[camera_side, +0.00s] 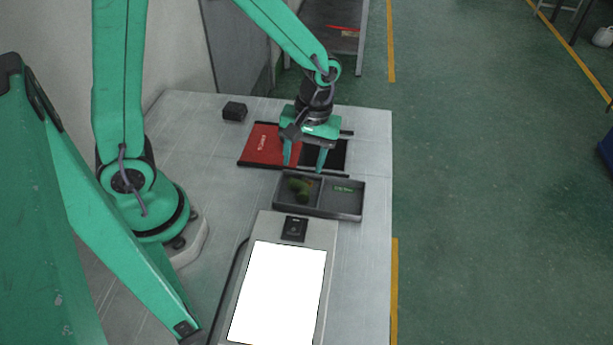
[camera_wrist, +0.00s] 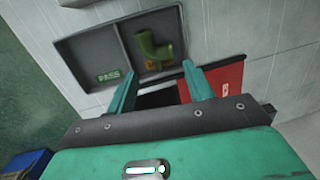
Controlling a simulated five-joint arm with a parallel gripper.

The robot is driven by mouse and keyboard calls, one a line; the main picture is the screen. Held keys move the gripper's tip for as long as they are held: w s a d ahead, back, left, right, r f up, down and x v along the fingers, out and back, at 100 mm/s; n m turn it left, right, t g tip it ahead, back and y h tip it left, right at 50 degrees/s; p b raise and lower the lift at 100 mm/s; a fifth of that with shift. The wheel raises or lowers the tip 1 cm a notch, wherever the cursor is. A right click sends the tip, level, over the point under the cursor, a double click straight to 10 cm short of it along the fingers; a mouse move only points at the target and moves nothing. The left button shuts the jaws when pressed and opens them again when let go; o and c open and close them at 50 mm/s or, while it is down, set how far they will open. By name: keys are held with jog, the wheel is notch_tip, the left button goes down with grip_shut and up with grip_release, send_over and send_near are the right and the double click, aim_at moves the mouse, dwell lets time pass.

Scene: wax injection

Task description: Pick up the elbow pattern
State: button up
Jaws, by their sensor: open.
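The green elbow pattern (camera_side: 299,187) lies in the left compartment of a dark two-part tray (camera_side: 345,213). In the wrist view the elbow pattern (camera_wrist: 153,47) shows as a bent green piece, and the tray (camera_wrist: 92,52) has PASS lettering in its other compartment. My gripper (camera_side: 305,168) is open and empty, its fingers pointing down behind the tray, above the red and black mat. In the wrist view my gripper (camera_wrist: 157,78) has its two fingertips apart, just short of the tray's near edge, with the pattern beyond them.
A red panel (camera_side: 262,145) and a black panel (camera_side: 338,154) lie under my gripper. A small black block (camera_side: 234,111) stands at the back left. A device with a bright white screen (camera_side: 278,292) fills the table's front. The table's right edge is close to the tray.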

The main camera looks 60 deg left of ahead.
aim_at(301, 181)
jog(key=shift+s+f, duration=0.2)
jog(key=shift+f, duration=1.15)
jog(key=shift+s+f, duration=0.2)
jog(key=shift+f, duration=1.1)
jog(key=c, duration=0.7)
